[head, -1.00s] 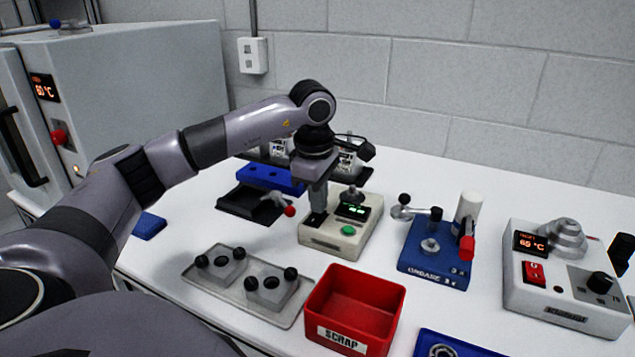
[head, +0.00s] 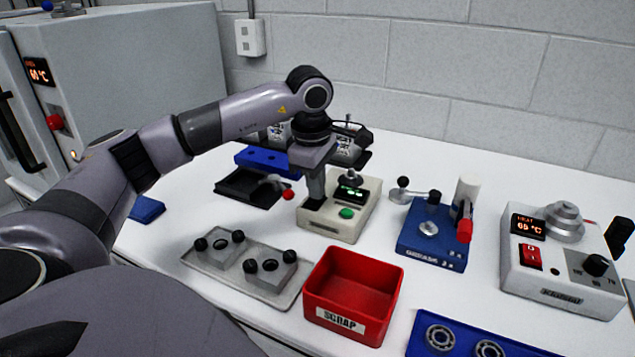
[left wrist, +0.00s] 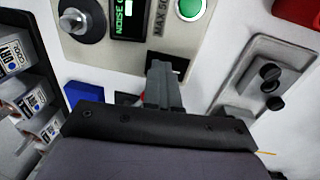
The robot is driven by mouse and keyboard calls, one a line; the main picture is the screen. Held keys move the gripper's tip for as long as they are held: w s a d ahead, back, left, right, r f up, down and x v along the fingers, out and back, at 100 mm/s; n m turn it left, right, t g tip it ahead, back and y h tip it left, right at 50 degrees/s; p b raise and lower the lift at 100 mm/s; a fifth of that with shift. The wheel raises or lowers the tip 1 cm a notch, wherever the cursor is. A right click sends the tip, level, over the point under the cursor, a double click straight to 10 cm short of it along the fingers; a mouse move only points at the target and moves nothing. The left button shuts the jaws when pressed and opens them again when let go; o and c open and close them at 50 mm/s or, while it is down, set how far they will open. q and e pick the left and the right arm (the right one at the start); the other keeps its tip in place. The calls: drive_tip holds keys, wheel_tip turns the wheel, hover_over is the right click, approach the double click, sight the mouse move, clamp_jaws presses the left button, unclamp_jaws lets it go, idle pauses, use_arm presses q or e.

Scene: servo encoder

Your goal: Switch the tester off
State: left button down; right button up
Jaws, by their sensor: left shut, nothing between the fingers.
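The tester (head: 338,222) is a beige box on the white bench, with a lit green display (head: 351,192), a green button (head: 346,213) and a dark knob-like fitting on top. In the left wrist view the display (left wrist: 128,18) reads "NOISE" and the green button (left wrist: 190,9) shows at the top. My left gripper (head: 315,199) points down at the left part of the tester's top, over a black patch there. Its fingers (left wrist: 160,72) are shut and empty. They partly hide the black patch, and I cannot tell whether they touch it. My right gripper is not in view.
A red scrap bin (head: 352,290) and a metal tray (head: 240,270) stand in front of the tester. A blue grease station (head: 434,240) is to its right, with a heater (head: 560,265) farther right. A black stand (head: 245,187) with a red-tipped lever lies left.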

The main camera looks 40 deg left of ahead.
sight(313, 202)
use_arm(q)
drive_tip(key=shift+s+d, duration=0.15)
drive_tip(key=shift+s, duration=0.35)
drive_tip(key=shift+r, duration=0.15)
wheel_tip(313, 202, up, 4)
drive_tip(key=p, duration=0.3)
drive_tip(key=shift+s, duration=0.15)
wheel_tip(313, 202, up, 10)
drive_tip(key=s, duration=0.1)
drive_tip(key=shift+s+d+f, duration=0.15)
drive_tip(key=shift+d+f, duration=0.05)
drive_tip(key=shift+d, duration=0.05)
